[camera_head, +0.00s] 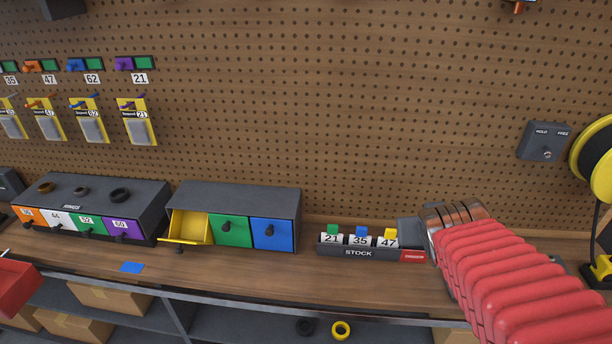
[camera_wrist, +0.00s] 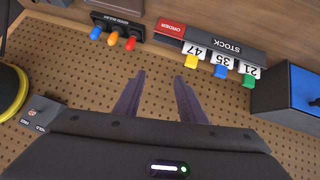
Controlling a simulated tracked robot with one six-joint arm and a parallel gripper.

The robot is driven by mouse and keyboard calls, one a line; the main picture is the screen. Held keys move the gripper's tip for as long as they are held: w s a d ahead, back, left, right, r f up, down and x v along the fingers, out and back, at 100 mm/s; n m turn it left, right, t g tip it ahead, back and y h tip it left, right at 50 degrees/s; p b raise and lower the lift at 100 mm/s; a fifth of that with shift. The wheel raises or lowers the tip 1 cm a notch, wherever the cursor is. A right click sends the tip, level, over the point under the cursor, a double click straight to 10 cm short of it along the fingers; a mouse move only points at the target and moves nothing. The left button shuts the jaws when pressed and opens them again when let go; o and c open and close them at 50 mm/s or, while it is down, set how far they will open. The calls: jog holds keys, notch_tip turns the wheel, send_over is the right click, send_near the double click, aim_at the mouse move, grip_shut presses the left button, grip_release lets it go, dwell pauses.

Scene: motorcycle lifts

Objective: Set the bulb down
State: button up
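My gripper (camera_wrist: 158,78) is open in the wrist view, with its two dark fingers apart and only pegboard showing between them. A blue bulb-like piece (camera_wrist: 95,33), an orange one (camera_wrist: 112,38) and a red one (camera_wrist: 130,43) stick out of a dark holder (camera_wrist: 118,20) beyond the fingertips, up and to the left. Nothing shows which of them is the task's bulb. In the head view my red-sleeved arm covers the right of the bench, and the fingers and that holder are hidden.
The STOCK rack (camera_head: 358,253) holds tags 21, 35 and 47; it also shows in the wrist view (camera_wrist: 225,45). A three-drawer cabinet (camera_head: 290,198) has its yellow drawer (camera_head: 187,228) pulled open. A HOLD box (camera_head: 543,141) and yellow reel (camera_head: 597,160) are at right.

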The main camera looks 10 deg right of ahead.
jog(key=s+a+n+g+y, duration=0.1)
jog(key=s+a+y, duration=0.1)
jog(key=s+a, duration=0.3)
jog(key=s+a+n+g+y, duration=0.1)
jog(key=s+a, duration=0.4)
jog(key=a, duration=0.8)
jog(key=shift+a+n+y, duration=0.15)
jog(key=shift+n+y, duration=0.25)
jog(key=shift+y, duration=0.5)
jog(key=shift+c, duration=0.7)
